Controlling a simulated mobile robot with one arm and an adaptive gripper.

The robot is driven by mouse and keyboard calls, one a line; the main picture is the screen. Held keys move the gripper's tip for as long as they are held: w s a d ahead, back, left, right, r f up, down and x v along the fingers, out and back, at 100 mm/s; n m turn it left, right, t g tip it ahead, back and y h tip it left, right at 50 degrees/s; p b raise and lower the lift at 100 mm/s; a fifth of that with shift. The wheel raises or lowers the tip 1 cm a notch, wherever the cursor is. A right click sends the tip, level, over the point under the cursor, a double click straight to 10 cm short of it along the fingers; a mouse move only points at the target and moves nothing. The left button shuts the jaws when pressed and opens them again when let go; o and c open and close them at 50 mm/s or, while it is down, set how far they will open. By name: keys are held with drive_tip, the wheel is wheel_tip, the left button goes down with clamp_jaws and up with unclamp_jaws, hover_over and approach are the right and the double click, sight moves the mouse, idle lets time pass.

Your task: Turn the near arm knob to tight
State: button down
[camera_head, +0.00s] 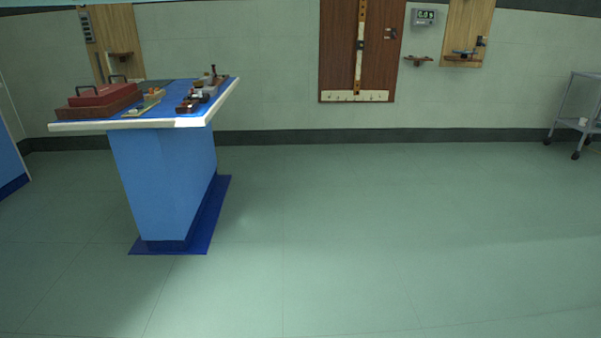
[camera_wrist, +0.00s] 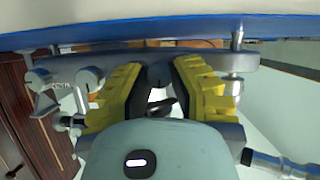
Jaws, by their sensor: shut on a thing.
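My gripper (camera_wrist: 159,90), with yellow fingers and black pads, reaches up to a grey metal arm (camera_wrist: 140,60) in the wrist view. It is shut on a small dark knob (camera_wrist: 160,106), mostly hidden between the pads. I cannot read any loose or tight mark on it. Round grey knobs sit on the metal fitting at the left (camera_wrist: 90,78) and right (camera_wrist: 234,86) of my fingers. My gripper does not show in the head view.
A blue bench with a white-edged top (camera_head: 190,122) stands at the left, bearing a red case (camera_head: 103,97) and small instruments. Wooden panels (camera_head: 336,60) hang on the far wall. A grey trolley (camera_head: 575,110) stands at the right. The floor between is clear.

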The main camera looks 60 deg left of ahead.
drive_tip(key=shift+r, duration=0.3)
drive_tip(key=c, duration=1.1)
unclamp_jaws()
drive_tip(key=shift+w, duration=0.15)
drive_tip(key=shift+f, duration=0.1)
drive_tip(key=shift+v, duration=6)
